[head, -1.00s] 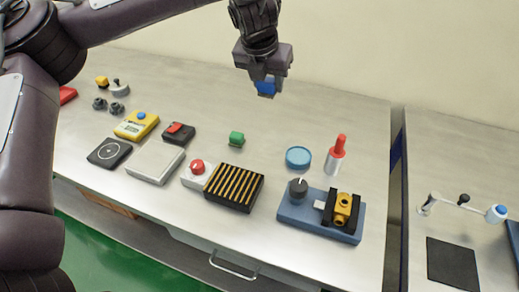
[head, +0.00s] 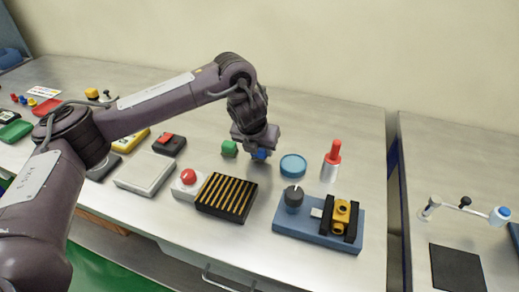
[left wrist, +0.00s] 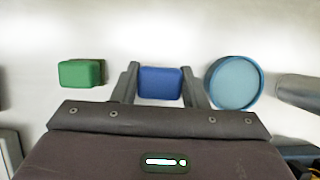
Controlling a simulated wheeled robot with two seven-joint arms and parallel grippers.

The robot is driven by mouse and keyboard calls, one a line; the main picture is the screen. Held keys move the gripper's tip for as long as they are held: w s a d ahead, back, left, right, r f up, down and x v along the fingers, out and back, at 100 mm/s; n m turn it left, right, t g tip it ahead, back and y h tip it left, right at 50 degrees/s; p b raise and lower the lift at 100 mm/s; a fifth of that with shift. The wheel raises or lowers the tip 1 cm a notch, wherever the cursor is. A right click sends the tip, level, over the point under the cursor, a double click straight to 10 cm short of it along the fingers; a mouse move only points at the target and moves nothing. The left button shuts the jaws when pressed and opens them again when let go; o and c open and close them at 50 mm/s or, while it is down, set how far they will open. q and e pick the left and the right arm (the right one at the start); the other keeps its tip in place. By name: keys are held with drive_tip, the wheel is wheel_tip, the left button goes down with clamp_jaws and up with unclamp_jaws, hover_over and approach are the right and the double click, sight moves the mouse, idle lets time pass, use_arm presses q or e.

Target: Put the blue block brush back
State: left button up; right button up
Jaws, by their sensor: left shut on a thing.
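The blue block brush (head: 261,154) is between the fingers of my left gripper (head: 259,152), just above or on the table. In the left wrist view the blue block (left wrist: 160,83) sits between the two fingers of the left gripper (left wrist: 160,88), which is shut on it. A green block (head: 229,148) stands to its left, apart from it; it also shows in the left wrist view (left wrist: 80,73). I cannot tell whether the blue block touches the table. My right gripper is not in view.
A round blue dish (head: 293,165) lies close right of my left gripper, with a red-topped bottle (head: 331,160) beyond. In front are a black tray with yellow stripes (head: 226,197), a red-button box (head: 187,184) and a blue fixture (head: 318,223). The table behind is clear.

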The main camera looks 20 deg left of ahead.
use_arm(q)
drive_tip(key=shift+f, duration=0.3)
drive_tip(key=shift+f, duration=0.2)
drive_tip(key=o, duration=0.9)
drive_tip(key=shift+o, duration=0.2)
drive_tip(key=shift+r, duration=0.1)
